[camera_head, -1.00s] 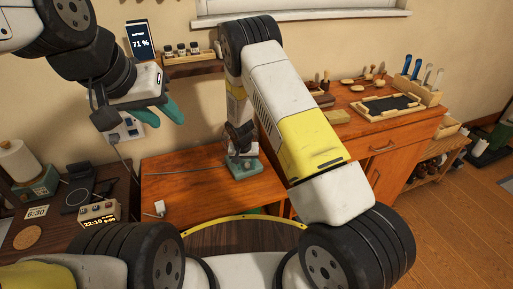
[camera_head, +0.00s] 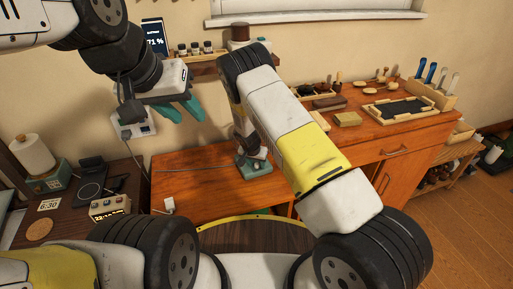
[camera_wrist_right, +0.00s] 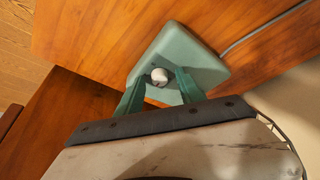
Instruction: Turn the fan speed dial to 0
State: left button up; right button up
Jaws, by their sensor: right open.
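The fan speed dial is a small white round knob (camera_wrist_right: 159,76) on a teal-green box (camera_wrist_right: 176,48). In the head view my right gripper (camera_head: 249,148) is just over the box. My left gripper (camera_head: 190,112) is raised in front of the wall, its teal fingers apart and empty.
A grey cable (camera_wrist_right: 262,27) runs from the box. A white wall outlet (camera_head: 134,126) is behind my left gripper. A dark side table at left holds a clock (camera_head: 108,207) and a paper roll (camera_head: 34,155). A wall shelf (camera_head: 205,65) with jars is above the desk.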

grip_shut()
dwell(0.4)
jog(key=n, duration=0.1)
jog(key=n+y, duration=0.1)
jog(key=n, duration=0.1)
jog(key=shift+d+n+y, duration=0.25)
jog(key=shift+n+y, duration=0.05)
jog(key=shift+n, duration=0.1)
jog(key=n, duration=0.1)
jog(key=n+y, duration=0.1)
jog(key=n, duration=0.2)
jog(key=shift+d+n+y, duration=0.25)
jog(key=shift+n+y, duration=0.05)
jog(key=shift+y, duration=0.1)
jog(key=n, duration=0.2)
jog(key=n+g+y, duration=0.1)
jog(key=n, duration=0.1)
jog(key=shift+w+d, duration=0.15)
jog(key=shift+w, duration=0.05)
jog(key=shift+w+n+g+y, duration=0.1)
jog(key=shift+n+g+y, duration=0.25)
jog(key=shift+n, duration=0.75)
jog(key=shift+w+n+g+y, duration=0.1)
jog(key=shift+n+g+y, duration=0.25)
jog(key=shift+n, duration=0.75)
jog(key=shift+d, duration=0.1)
